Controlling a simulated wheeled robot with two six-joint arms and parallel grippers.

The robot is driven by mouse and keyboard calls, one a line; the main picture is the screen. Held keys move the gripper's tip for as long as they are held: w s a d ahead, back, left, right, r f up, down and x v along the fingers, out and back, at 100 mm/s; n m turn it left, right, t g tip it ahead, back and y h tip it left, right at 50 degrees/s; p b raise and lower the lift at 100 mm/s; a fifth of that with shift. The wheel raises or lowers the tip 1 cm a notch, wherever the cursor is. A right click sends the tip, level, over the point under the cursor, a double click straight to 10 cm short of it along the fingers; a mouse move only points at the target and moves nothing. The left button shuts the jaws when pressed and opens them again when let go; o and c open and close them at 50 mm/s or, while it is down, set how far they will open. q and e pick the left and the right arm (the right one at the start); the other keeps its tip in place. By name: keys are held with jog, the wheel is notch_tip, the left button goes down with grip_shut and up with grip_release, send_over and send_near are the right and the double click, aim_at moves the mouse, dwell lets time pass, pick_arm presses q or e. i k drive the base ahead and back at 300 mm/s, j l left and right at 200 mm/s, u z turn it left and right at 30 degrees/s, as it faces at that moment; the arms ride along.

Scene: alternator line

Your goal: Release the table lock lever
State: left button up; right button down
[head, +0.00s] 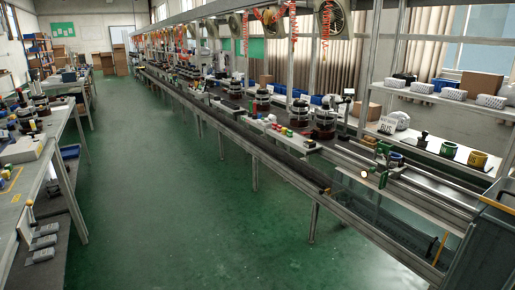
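I cannot single out the table lock lever with certainty; the parts on the line are small from here. A small dark upright handle (422,140) stands at the right end of the line. A small round pale part (364,173) sits by the front rail there. A small yellow-tipped part (326,191) is on the front edge of the line. Neither of my grippers is in view.
The long assembly line (285,170) runs from back left to front right. A workbench (25,185) stands at the left. The green floor (165,185) between them is clear. A blue-grey cart (488,245) is at the lower right corner.

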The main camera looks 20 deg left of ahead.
aim_at(30, 203)
jog(key=i+j+u, duration=0.15)
jog(key=i+u, duration=0.15)
jog(key=u, duration=0.15)
jog(key=i+j+u, duration=0.1)
jog(key=i+u, duration=0.2)
jog(key=u, duration=0.2)
jog(key=i+l+u, duration=0.1)
jog(key=i+u, duration=0.35)
jog(key=i+l+u, duration=0.15)
jog(key=u, duration=0.35)
jog(key=i+u, duration=0.5)
jog(key=i+l+u, duration=0.2)
jog(key=u, duration=0.25)
jog(key=i+l+u, duration=0.35)
jog(key=u, duration=0.15)
jog(key=i+l, duration=0.05)
